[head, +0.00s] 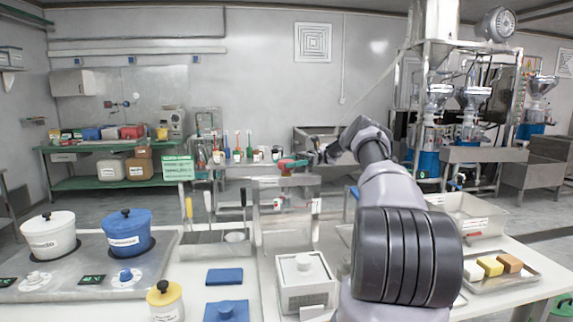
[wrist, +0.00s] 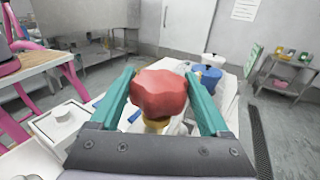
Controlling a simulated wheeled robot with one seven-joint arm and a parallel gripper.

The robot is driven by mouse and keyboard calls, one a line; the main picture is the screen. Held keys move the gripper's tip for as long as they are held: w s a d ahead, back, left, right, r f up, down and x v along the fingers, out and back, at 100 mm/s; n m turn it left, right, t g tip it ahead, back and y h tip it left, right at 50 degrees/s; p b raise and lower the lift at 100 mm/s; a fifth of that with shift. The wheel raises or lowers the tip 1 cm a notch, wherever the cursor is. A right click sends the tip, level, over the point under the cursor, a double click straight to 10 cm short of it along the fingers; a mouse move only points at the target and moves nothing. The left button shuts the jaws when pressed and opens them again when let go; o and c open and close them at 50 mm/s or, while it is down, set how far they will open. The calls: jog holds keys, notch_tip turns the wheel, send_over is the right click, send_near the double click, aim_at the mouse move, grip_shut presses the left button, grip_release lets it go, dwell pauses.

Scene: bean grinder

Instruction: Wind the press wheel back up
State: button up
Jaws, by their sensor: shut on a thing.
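The press wheel is a red lobed knob (wrist: 158,92) in the middle of the wrist view, with a brass-coloured part just below it. My gripper (wrist: 160,76) has one teal finger on each side of the wheel and is shut on it. In the head view, my gripper (head: 296,163) is small, at the end of my outstretched arm. The red wheel (head: 286,162) shows there above a metal-and-clear press frame (head: 286,218). The wheel hides most of what lies below it in the wrist view, and its height on the screw is hard to tell.
A white lidded box (head: 305,281) and blue pads (head: 225,276) lie on the near table. A white pot (head: 49,235) and a blue pot (head: 125,233) stand at left. A tray of coloured blocks (head: 500,268) is at right. Several tools stand behind the press.

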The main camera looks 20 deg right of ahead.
aim_at(286, 161)
dwell(0.6)
jog(key=o, duration=1.2)
notch_tip(286, 161, up, 10)
